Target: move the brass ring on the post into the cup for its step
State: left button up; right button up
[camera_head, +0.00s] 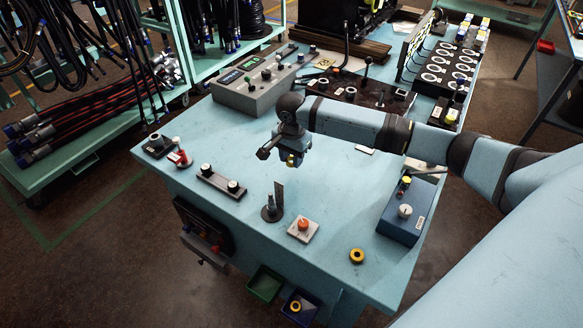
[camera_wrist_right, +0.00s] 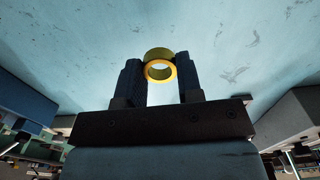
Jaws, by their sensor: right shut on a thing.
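My right gripper (camera_head: 289,162) is above the light blue bench, left of its middle. It is shut on a brass ring (camera_head: 293,160), which also shows between its two dark fingers in the wrist view (camera_wrist_right: 159,54). A dark post (camera_head: 271,208) on a round base stands nearer the front edge, apart from the gripper. I see no ring on it. A green cup (camera_head: 265,284) and a blue cup (camera_head: 298,307) hang at the bench front. The blue cup has a brass-coloured ring (camera_head: 295,306) in it. My left gripper is out of view.
Another yellow ring (camera_head: 357,256) lies at the front right of the bench. An orange-topped block (camera_head: 303,229), a dark upright strip (camera_head: 279,193) and a black bar with two knobs (camera_head: 220,181) stand near the post. A blue box (camera_head: 406,210) is to the right.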

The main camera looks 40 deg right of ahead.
aim_at(292, 175)
jog(key=shift+f, duration=2.35)
jog(key=shift+f, duration=0.1)
jog(key=o, duration=0.9)
jog(key=shift+f, duration=0.1)
